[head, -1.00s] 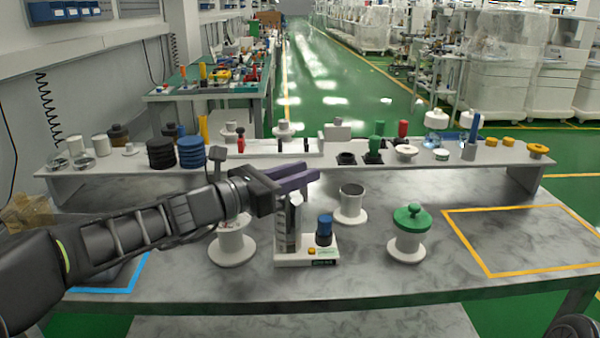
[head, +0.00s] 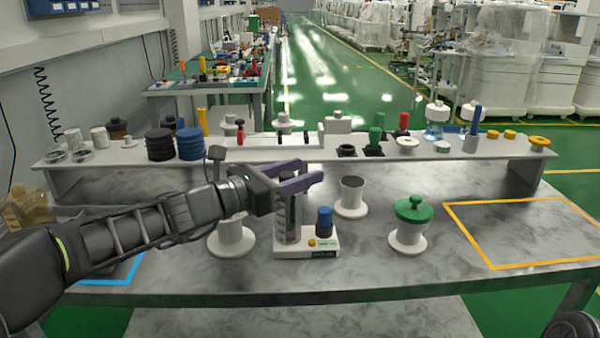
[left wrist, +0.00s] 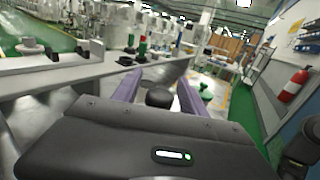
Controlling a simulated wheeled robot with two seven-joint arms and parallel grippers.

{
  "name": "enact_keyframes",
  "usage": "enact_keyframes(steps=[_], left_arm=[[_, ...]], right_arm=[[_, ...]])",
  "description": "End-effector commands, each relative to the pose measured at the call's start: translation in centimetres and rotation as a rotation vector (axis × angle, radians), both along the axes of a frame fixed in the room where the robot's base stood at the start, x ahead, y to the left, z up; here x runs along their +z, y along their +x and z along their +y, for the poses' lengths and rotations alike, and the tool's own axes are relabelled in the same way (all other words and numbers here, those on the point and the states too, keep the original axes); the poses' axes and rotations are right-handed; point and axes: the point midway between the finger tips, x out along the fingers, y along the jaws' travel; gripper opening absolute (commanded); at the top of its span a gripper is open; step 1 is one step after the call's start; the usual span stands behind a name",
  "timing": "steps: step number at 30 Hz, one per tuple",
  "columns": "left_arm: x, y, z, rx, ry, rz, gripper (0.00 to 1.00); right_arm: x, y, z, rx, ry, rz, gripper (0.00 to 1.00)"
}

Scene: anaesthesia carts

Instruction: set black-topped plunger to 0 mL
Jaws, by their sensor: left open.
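A white base (head: 318,252) stands on the grey table with an upright cylinder (head: 288,218) on its left and a blue-topped part (head: 324,221) on its right. My left gripper (head: 311,170) has open purple fingers, level above the cylinder in the head view. In the left wrist view, a round black top (left wrist: 159,97) shows between the two spread fingers, with visible space on both sides. I cannot read the plunger's mL position. My right gripper is not in view.
A white flanged spool (head: 231,238) stands left of the base, partly behind my arm. An open grey cup (head: 352,195) is behind it and a green-lidded pot (head: 411,222) to the right. A raised shelf (head: 470,154) with several items runs behind. The orange-outlined area (head: 462,208) is clear.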

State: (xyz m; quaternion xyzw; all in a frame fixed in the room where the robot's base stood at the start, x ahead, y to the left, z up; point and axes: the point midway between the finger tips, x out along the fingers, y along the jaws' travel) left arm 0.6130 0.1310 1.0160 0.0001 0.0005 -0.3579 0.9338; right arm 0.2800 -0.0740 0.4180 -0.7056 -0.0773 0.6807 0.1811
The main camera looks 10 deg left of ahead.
Motion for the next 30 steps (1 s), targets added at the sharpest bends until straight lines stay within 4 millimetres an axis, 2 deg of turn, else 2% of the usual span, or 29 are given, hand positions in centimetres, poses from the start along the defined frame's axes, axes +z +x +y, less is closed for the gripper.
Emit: enact_keyframes(steps=[5,15,20,30], left_arm=[[0.0,-1.3,1.4,0.004,0.0,0.0,0.5],[0.0,-5.2,4.7,0.003,0.001,0.001,0.5],[-0.1,-5.7,5.1,0.001,0.001,0.002,0.5],[0.2,-5.4,5.5,0.012,0.02,-0.012,0.5]], right_arm=[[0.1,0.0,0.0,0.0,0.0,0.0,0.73],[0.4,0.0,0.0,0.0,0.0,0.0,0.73],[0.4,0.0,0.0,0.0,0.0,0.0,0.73],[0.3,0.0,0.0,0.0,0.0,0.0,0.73]])
